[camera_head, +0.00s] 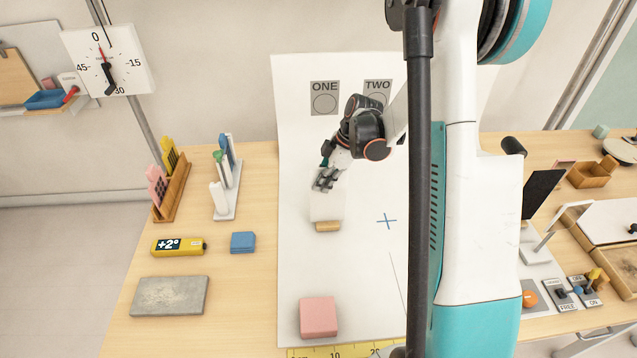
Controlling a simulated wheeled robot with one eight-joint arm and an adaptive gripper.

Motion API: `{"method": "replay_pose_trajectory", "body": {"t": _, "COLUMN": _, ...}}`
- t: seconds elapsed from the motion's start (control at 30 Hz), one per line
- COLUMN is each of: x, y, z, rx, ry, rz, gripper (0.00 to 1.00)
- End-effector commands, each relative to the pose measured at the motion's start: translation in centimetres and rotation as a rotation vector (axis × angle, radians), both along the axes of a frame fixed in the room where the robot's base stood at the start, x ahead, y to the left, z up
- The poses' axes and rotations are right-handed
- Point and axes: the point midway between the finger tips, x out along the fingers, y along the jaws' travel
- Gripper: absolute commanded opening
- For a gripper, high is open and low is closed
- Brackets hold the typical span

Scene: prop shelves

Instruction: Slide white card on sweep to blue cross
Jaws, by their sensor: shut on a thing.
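A white card (327,207) with a wooden foot (327,227) stands on the white sweep (300,255), left of the blue cross (387,221). The cross is a thin mark lying open on the sweep, with a clear gap between it and the card. My gripper (324,185) is at the top of the card and shut on it. The fingers cover the card's upper part. I cannot tell whether the foot touches the sweep.
A pink block (319,317) sits on the sweep near its front edge, by a yellow ruler (345,351). A blue block (243,242) and yellow level-like device (178,246) lie on the table at left. Between card and cross the sweep is bare. My arm hides the sweep's right side.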

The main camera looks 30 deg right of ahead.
Motion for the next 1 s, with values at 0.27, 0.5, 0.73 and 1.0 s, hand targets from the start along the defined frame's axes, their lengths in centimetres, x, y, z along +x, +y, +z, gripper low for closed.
{"method": "replay_pose_trajectory", "body": {"t": 0.27, "x": -0.5, "y": -1.2, "z": 0.0, "rx": 0.000, "ry": 0.000, "rz": 0.000, "gripper": 0.00}}
{"method": "replay_pose_trajectory", "body": {"t": 0.5, "x": -0.9, "y": -2.2, "z": 0.0, "rx": 0.001, "ry": 0.001, "rz": -0.001, "gripper": 0.00}}
{"method": "replay_pose_trajectory", "body": {"t": 0.73, "x": -1.3, "y": -3.2, "z": 0.0, "rx": 0.000, "ry": 0.000, "rz": -0.001, "gripper": 0.00}}
{"method": "replay_pose_trajectory", "body": {"t": 1.0, "x": -1.8, "y": -4.3, "z": 0.0, "rx": 0.000, "ry": 0.000, "rz": 0.000, "gripper": 0.00}}
